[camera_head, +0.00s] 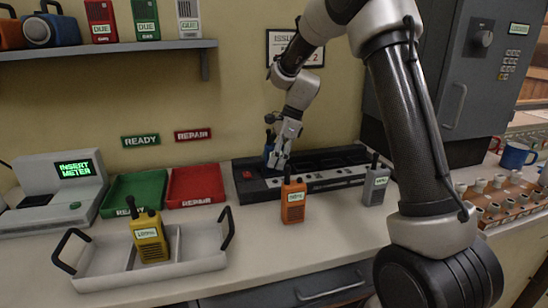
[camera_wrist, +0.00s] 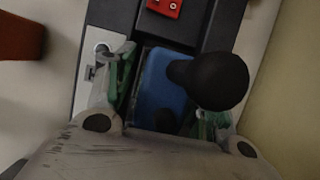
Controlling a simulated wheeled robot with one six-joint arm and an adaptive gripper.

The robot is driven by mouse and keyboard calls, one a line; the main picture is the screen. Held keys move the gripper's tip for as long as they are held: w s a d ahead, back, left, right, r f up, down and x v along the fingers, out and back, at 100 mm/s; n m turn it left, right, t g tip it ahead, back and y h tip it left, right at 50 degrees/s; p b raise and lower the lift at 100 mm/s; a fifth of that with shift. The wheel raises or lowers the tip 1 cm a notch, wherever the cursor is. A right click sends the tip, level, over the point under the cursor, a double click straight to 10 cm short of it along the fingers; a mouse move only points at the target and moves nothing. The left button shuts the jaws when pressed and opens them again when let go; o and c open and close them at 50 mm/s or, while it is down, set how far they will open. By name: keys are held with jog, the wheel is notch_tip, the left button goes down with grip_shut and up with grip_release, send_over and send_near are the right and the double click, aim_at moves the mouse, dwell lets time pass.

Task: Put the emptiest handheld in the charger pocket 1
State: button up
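A blue handheld (camera_head: 268,150) with a black antenna is at the left end of the black charger (camera_head: 330,180). It shows between my fingers in the wrist view (camera_wrist: 165,85). My gripper (camera_head: 281,157) appears shut on it; its lower end and exact pocket are hidden. An orange handheld (camera_head: 293,203) stands on the counter before the charger. A grey handheld (camera_head: 375,186) stands to its right. A yellow handheld (camera_head: 149,240) stands tilted in the white two-handled tray (camera_head: 205,264). Their labels are too small to read surely. The pocket numbers are not legible.
A meter (camera_head: 74,190) reading "INSERT METER" stands at left, beside the green READY tray (camera_head: 135,190) and red REPAIR tray (camera_head: 196,184). A rack (camera_head: 505,200) and blue mug (camera_head: 514,155) are at right.

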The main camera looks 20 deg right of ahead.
jog(key=v, duration=1.2)
jog(key=s+d+r+n+t+h, duration=0.1)
jog(key=s+d+r+n, duration=0.25)
jog(key=s, duration=0.55)
jog(key=s+d+r+n+t+h, duration=0.1)
jog(key=s+d+r+n, duration=0.15)
jog(key=s+n, duration=0.4)
jog(key=s+d+f+n+t+h, duration=0.1)
jog(key=s+n, duration=0.3)
jog(key=s, duration=0.5)
jog(key=s+d+f+n+t+h, duration=0.1)
jog(key=s+d+f+n, duration=0.2)
jog(key=s, duration=0.6)
jog(key=shift+s+d+f+n, duration=0.15)
jog(key=shift+s+d+n, duration=0.1)
jog(key=shift+n, duration=0.25)
